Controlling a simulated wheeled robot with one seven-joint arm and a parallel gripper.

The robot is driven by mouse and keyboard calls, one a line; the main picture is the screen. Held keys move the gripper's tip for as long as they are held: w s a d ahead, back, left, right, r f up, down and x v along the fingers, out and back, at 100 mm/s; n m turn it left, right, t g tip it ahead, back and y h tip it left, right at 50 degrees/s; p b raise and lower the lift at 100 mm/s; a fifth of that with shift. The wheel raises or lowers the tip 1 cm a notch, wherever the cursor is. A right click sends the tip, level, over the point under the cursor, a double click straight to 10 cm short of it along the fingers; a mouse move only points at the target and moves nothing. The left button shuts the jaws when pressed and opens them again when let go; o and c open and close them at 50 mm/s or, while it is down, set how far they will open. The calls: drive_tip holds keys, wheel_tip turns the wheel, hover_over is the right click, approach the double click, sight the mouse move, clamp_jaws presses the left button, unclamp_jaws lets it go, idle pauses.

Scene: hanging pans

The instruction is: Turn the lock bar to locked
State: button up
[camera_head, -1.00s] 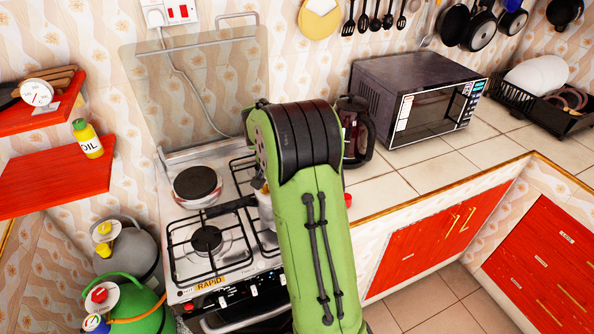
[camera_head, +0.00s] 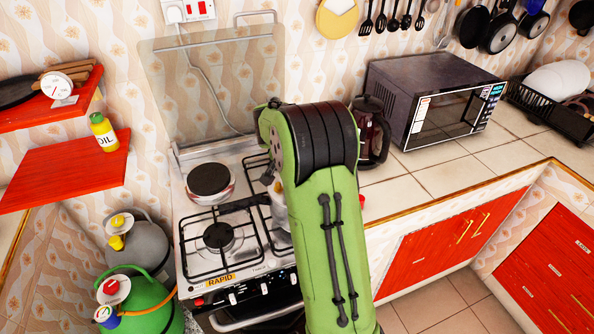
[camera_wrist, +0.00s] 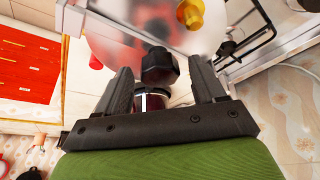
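I cannot make out a lock bar in either view. My gripper (camera_wrist: 163,76) shows in the wrist view with its two dark fingers apart. A dark faceted knob-like part (camera_wrist: 158,66) above a dark red, shiny body appears between the fingers. I cannot tell whether it is touched or lies farther off. Beyond it are a blurred pale round surface with red patches (camera_wrist: 118,38) and a yellow knob (camera_wrist: 190,12). In the head view my own green arm hides the gripper and part of the stove (camera_head: 232,262).
A metal pot (camera_head: 279,208) is on the stove, partly behind my arm. A dark kettle (camera_head: 371,135) and a microwave (camera_head: 436,100) stand on the counter to the right. Gas cylinders (camera_head: 150,302) stand at lower left, below red shelves (camera_head: 65,170). Open counter lies before the microwave.

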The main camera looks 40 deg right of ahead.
drive_tip(key=p+v, duration=0.2)
drive_tip(key=v, duration=1.3)
drive_tip(key=shift+r, duration=0.4)
drive_tip(key=shift+s+a, duration=0.1)
